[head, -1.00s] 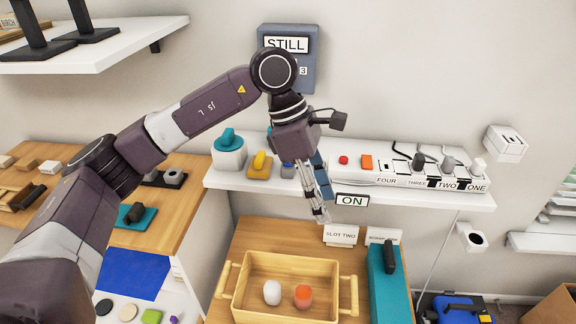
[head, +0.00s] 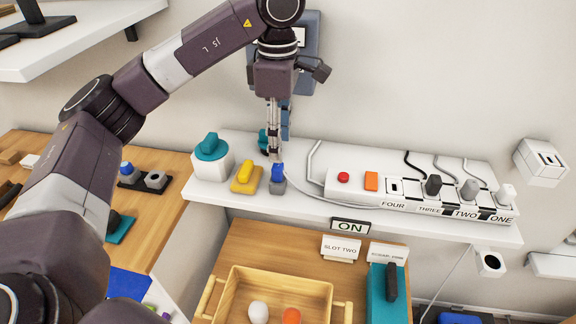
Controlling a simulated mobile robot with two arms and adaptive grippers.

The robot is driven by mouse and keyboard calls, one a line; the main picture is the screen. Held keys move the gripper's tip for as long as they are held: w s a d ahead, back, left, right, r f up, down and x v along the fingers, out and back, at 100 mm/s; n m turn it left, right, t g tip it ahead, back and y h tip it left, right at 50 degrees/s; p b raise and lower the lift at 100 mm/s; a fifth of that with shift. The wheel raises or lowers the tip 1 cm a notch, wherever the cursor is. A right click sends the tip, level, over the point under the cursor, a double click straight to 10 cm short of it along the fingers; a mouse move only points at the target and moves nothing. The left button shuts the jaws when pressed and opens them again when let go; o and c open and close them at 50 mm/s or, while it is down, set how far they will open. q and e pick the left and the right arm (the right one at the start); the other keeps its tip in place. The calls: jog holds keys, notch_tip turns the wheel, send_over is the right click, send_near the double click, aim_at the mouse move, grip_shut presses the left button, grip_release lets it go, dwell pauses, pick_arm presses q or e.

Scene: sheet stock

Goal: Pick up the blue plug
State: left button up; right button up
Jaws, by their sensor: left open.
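My left gripper (head: 274,152) is open and points straight down over the white shelf. Its fingertips are just above or behind a small blue piece (head: 278,172) on a grey base (head: 277,187); I cannot tell whether they touch. A second small blue-topped piece (head: 127,168) stands in a black block on the wooden counter at left. I cannot tell which of the two is the blue plug. My right gripper is not in view.
A yellow lever (head: 247,173) and a teal knob (head: 212,147) stand left of the gripper. A power strip (head: 410,197) with dark, grey and white plugs lies to the right. A wooden tray (head: 275,275) is below the shelf.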

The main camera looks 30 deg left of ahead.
aim_at(278, 165)
pick_arm(q)
jog(key=shift+w+f, duration=0.2)
jog(key=shift+f, duration=0.2)
jog(key=shift+s+f, duration=0.1)
jog(key=shift+f, duration=0.25)
jog(key=shift+s+f, duration=0.5)
jog(key=shift+f, duration=0.3)
jog(key=f, duration=0.2)
jog(key=f+p, duration=0.1)
jog(key=f, duration=0.1)
jog(key=shift+w+a, duration=0.1)
jog(key=shift+a, duration=0.1)
jog(key=shift+f, duration=0.2)
grip_shut()
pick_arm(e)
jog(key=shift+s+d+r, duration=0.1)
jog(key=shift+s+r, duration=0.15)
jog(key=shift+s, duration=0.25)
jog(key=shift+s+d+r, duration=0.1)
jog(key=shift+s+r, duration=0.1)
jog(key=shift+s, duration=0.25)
